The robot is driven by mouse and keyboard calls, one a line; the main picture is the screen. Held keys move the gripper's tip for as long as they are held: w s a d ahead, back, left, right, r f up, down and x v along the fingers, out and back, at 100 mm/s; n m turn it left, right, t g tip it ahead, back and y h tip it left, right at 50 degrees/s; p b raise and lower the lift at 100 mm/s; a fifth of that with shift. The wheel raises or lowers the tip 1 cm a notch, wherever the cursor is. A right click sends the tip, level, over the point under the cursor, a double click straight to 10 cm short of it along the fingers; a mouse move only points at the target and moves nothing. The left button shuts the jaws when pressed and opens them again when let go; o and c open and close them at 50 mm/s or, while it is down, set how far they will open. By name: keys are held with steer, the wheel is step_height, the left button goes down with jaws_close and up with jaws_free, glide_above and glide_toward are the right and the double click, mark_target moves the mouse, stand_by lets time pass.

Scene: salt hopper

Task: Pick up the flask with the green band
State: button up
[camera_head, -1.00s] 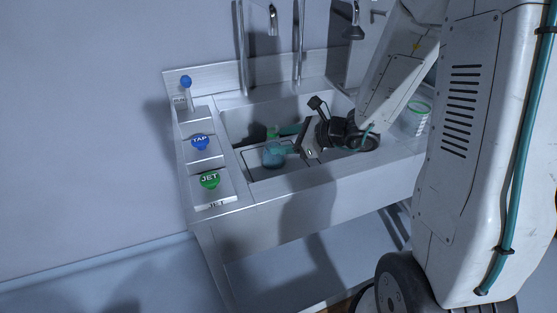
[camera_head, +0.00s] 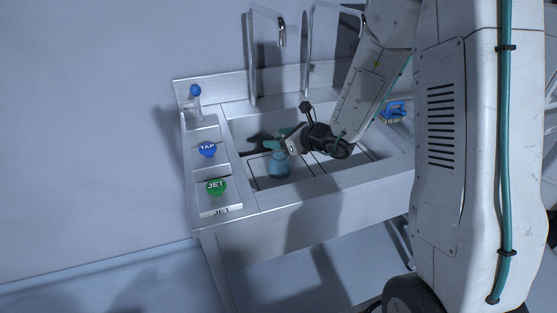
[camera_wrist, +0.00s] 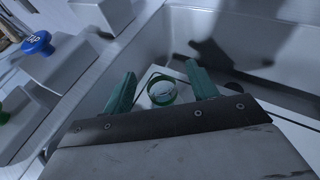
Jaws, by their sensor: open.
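A rounded blue-teal flask (camera_head: 279,167) stands upright in the sink basin in the head view, just below my gripper. No green band can be made out on it there. In the wrist view a round vessel top with a green ring (camera_wrist: 161,91) lies between the two teal fingers of my gripper (camera_wrist: 161,70). It looks like the flask seen from above, its body mostly hidden. My gripper is open, with a gap to the ring on both sides. In the head view the fingers are partly hidden by the wrist.
The steel sink (camera_head: 265,203) has raised walls around the basin. On its left ledge are a blue TAP button (camera_head: 208,149) and a green JET button (camera_head: 216,187). Tall faucet pipes (camera_head: 251,60) rise at the back. A blue brush (camera_head: 394,110) lies on the right side.

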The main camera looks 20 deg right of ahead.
jaws_close()
